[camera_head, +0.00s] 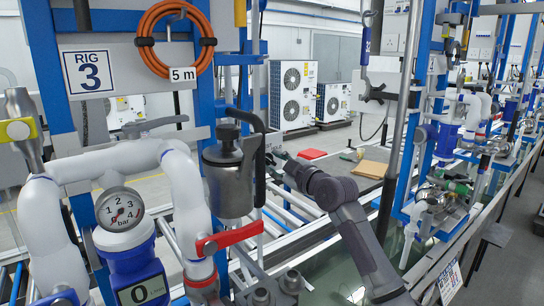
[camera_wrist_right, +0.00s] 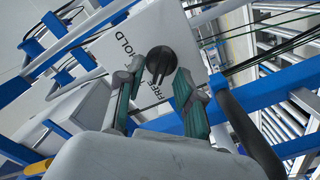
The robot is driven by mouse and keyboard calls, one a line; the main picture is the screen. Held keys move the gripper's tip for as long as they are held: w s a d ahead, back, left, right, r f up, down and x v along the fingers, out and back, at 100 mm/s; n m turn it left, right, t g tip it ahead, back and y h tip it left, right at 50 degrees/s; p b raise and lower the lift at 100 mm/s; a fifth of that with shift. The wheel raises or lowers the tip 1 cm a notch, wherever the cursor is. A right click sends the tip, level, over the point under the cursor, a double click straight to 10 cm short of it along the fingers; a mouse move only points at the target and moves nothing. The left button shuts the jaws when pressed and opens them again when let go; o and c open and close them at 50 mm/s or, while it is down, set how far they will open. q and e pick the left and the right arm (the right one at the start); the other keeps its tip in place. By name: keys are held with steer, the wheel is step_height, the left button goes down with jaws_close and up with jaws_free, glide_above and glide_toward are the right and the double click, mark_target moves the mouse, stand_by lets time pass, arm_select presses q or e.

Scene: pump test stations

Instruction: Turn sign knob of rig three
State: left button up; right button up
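The rig three sign (camera_head: 88,72) hangs on the blue frame at the left of the head view. In the right wrist view a black round knob (camera_wrist_right: 161,60) with a raised grip bar sits on a pale plate (camera_wrist_right: 125,45) lettered HOLD and FREE. My right gripper (camera_wrist_right: 158,75) is open, with one green-padded finger on each side of the knob in the picture. I cannot tell whether they touch it. The knob is not visible there. My left gripper is not in view.
The dark metal cylinder (camera_head: 229,180), a red lever (camera_head: 230,237), white pipes (camera_head: 185,195) and a pressure gauge (camera_head: 120,209) crowd the near side. An orange hose coil (camera_head: 176,38) hangs above. Blue bars (camera_wrist_right: 240,110) and dark cables surround the knob plate.

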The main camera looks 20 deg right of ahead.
steer(key=shift+x, duration=0.75)
steer(key=shift+c, duration=0.3)
jaws_close()
steer(key=shift+m, duration=0.3)
steer(key=m+p, duration=0.1)
steer(key=m, duration=0.3)
steer(key=shift+d+r, duration=0.1)
steer(key=shift+d+m+p, duration=0.15)
steer(key=shift+m+p, duration=1.1)
steer(key=shift+m, duration=2.05)
steer(key=shift+d+m+p, duration=0.1)
steer(key=shift+m+p, duration=1.15)
steer(key=shift+m, duration=2.05)
